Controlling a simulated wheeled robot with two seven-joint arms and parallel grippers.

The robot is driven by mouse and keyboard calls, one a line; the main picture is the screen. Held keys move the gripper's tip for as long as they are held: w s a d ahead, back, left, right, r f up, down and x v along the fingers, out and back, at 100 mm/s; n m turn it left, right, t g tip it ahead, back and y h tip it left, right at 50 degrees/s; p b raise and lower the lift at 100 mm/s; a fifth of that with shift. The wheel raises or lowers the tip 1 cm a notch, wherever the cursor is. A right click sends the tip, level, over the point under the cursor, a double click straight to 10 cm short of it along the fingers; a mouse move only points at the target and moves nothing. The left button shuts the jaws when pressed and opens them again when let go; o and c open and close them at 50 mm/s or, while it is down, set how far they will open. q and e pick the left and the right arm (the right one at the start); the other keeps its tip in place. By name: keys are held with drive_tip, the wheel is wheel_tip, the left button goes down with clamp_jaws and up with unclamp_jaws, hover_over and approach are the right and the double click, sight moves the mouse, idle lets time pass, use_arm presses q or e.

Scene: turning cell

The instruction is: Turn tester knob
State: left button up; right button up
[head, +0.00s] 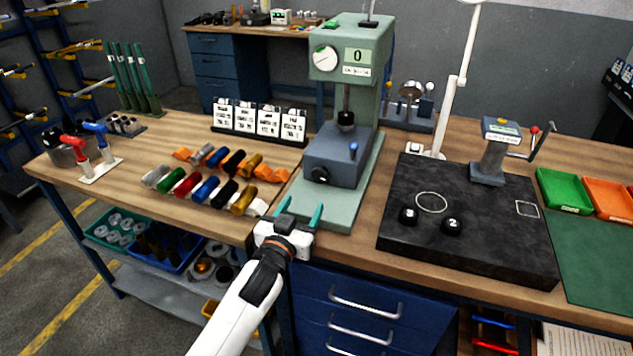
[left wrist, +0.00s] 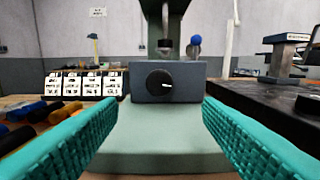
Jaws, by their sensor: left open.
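The tester (head: 350,60) is a pale green press-like machine with a round dial and a display reading 0. Its black knob (head: 320,175) is on the front of the dark blue-grey block at its base. In the left wrist view the knob (left wrist: 160,83) is near the middle, with a white mark pointing right. My left gripper (head: 299,214) is open and empty, with teal fingers. It is in front of the tester base, apart from the knob, and the knob shows between its fingers in the left wrist view. My right gripper is not in view.
Several coloured cylinders (head: 207,189) lie left of the tester, with white cards (head: 258,120) behind them. A black plate (head: 470,240) with two numbered black knobs lies to the right. A blue-topped lever (head: 353,148) stands on the tester block.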

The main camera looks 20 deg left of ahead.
sight(319, 178)
use_arm(q)
drive_tip(key=w, duration=0.5)
drive_tip(key=shift+w, duration=0.4)
drive_tip(key=w, duration=0.3)
drive_tip(key=shift+w+d+p, duration=0.1)
drive_tip(key=shift+w+p, duration=0.1)
drive_tip(key=shift+p, duration=0.15)
drive_tip(key=shift+w, duration=0.4)
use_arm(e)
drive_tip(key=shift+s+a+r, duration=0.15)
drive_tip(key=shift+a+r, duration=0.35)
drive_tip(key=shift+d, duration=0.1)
